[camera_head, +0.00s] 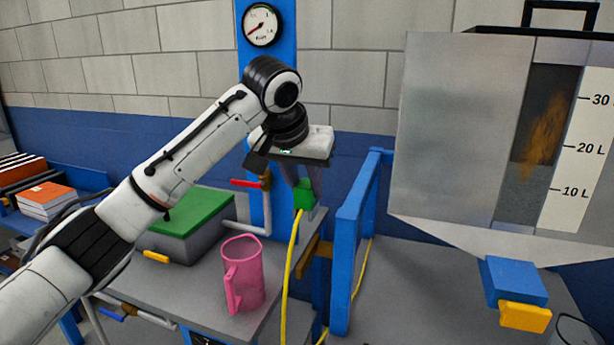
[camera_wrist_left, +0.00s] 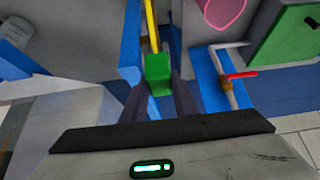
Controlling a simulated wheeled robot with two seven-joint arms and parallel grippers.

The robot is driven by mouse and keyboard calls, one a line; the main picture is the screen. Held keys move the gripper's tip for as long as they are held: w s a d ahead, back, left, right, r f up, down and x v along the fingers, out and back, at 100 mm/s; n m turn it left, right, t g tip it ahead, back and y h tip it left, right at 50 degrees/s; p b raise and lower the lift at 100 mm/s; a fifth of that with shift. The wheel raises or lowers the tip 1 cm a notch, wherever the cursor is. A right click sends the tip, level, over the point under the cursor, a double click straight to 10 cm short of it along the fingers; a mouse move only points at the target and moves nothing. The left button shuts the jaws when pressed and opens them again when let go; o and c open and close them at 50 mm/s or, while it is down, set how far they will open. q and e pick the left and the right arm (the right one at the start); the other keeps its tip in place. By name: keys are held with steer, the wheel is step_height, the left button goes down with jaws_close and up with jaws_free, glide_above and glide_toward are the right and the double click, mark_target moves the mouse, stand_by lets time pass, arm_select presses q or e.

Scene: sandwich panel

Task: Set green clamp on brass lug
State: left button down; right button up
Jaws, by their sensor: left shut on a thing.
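My left gripper (camera_head: 304,198) is shut on the green clamp (camera_head: 305,191), in front of the blue post and above the grey bench's right edge. In the left wrist view the green clamp (camera_wrist_left: 158,70) sits between the two dark fingers of my left gripper (camera_wrist_left: 158,88). A yellow cable (camera_head: 289,270) runs from the clamp and hangs down past the bench edge. A brass-coloured piece (camera_head: 308,256) shows below the clamp, partly behind the cable; I cannot tell whether it is the brass lug. My right gripper is not in view.
A pink jug (camera_head: 245,275) and a grey box with a green lid (camera_head: 197,214) stand on the bench. A red-handled valve (camera_head: 246,184) is left of the clamp. A blue frame (camera_head: 349,250) stands just right. A large grey tank (camera_head: 455,130) hangs at the right.

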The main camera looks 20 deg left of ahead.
mark_target(306, 204)
arm_select(q)
steer(key=shift+f, duration=5.4)
steer(key=shift+f, duration=0.65)
steer(key=c, duration=1.3)
jaws_free()
steer(key=shift+c, duration=0.2)
